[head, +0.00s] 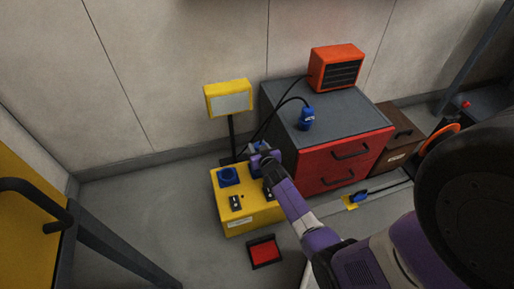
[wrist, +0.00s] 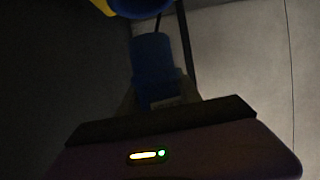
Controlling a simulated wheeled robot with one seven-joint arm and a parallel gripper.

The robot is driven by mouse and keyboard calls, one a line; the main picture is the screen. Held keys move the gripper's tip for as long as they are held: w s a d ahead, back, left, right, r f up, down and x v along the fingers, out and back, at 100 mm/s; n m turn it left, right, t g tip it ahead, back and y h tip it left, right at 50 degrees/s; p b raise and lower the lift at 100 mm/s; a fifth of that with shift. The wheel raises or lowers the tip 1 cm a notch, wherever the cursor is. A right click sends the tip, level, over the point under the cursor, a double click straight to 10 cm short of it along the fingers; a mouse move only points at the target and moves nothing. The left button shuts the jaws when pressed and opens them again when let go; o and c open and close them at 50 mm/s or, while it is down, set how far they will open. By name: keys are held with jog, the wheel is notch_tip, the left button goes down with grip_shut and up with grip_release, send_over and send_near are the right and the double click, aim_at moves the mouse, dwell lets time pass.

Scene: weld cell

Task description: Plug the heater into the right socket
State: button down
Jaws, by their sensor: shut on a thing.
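A yellow socket box (head: 262,214) stands on the floor with a blue left socket (head: 229,176) on top. The right side of its top is mostly hidden by my arm. My gripper (head: 263,157) is over that side, shut on a blue plug (wrist: 152,62). In the wrist view a round blue part (wrist: 140,6) shows at the top edge, with a gap in the picture between it and the plug. The orange heater (head: 336,68) stands on the grey-topped cabinet. I cannot tell which device the held plug's cable belongs to.
Another blue plug (head: 306,119) with a black cable is on the cabinet top (head: 345,112). A yellow lamp (head: 229,98) on a dark post stands behind the box. A red pedal-like thing (head: 264,251) lies on the floor in front. Floor to the box's left is clear.

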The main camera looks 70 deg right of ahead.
jog(key=shift+f+b, duration=2.55)
jog(key=shift+f, duration=0.15)
jog(key=shift+a+f+b, duration=0.1)
jog(key=shift+f+b, duration=0.5)
jog(key=shift+b, duration=0.15)
jog(key=c, duration=1.1)
grip_release()
jog(key=shift+a, duration=0.1)
jog(key=shift+p+v, duration=0.9)
jog(key=shift+v, duration=4.55)
